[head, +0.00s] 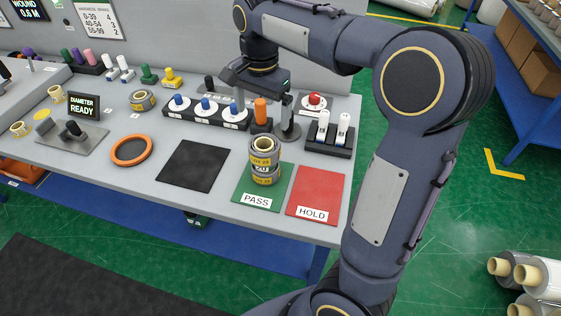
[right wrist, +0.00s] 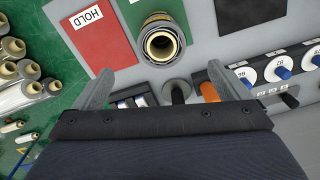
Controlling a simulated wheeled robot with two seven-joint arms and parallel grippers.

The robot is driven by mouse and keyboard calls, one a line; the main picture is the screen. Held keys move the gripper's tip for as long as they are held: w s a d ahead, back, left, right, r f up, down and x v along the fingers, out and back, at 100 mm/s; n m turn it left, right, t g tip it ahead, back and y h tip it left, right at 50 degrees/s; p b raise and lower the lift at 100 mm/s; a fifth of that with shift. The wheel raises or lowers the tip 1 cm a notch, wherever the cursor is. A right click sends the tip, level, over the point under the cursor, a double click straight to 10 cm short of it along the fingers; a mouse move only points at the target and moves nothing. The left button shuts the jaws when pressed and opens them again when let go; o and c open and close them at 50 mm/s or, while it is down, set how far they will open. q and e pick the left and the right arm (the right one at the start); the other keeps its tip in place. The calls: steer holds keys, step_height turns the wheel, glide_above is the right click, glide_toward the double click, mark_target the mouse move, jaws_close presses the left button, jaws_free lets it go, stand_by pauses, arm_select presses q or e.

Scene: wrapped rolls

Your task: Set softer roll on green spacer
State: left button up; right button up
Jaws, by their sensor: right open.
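Two wrapped rolls with yellow labels stand stacked upright (head: 264,160) on the green PASS mat (head: 246,196); a dark band with print shows between them. In the right wrist view the stack's open core (right wrist: 161,43) faces me. A third labelled roll (head: 142,100) stands farther back left. I cannot tell which roll is softer. A green stand-like piece (head: 149,75) near the back wall may be the green spacer; I cannot tell. My right gripper (head: 261,100) is open and empty behind the stack, its fingers also apart in the wrist view (right wrist: 160,82). My left gripper is not in view.
The red HOLD mat (head: 318,188) and black mat (head: 191,166) are bare. An orange ring (head: 131,150) lies left.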

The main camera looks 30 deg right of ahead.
steer(key=s+a+f+n+t+y, duration=0.1)
steer(key=s+a+f+n+t, duration=0.2)
steer(key=s, duration=0.7)
steer(key=s+a+f+n+t+y, duration=0.2)
steer(key=s+a+f+n, duration=0.1)
steer(key=s+n, duration=0.5)
steer(key=s+a, duration=0.1)
steer(key=s, duration=0.2)
steer(key=shift+s+f+t+y, duration=0.25)
steer(key=shift+s+t+y, duration=0.05)
steer(key=shift+t, duration=0.1)
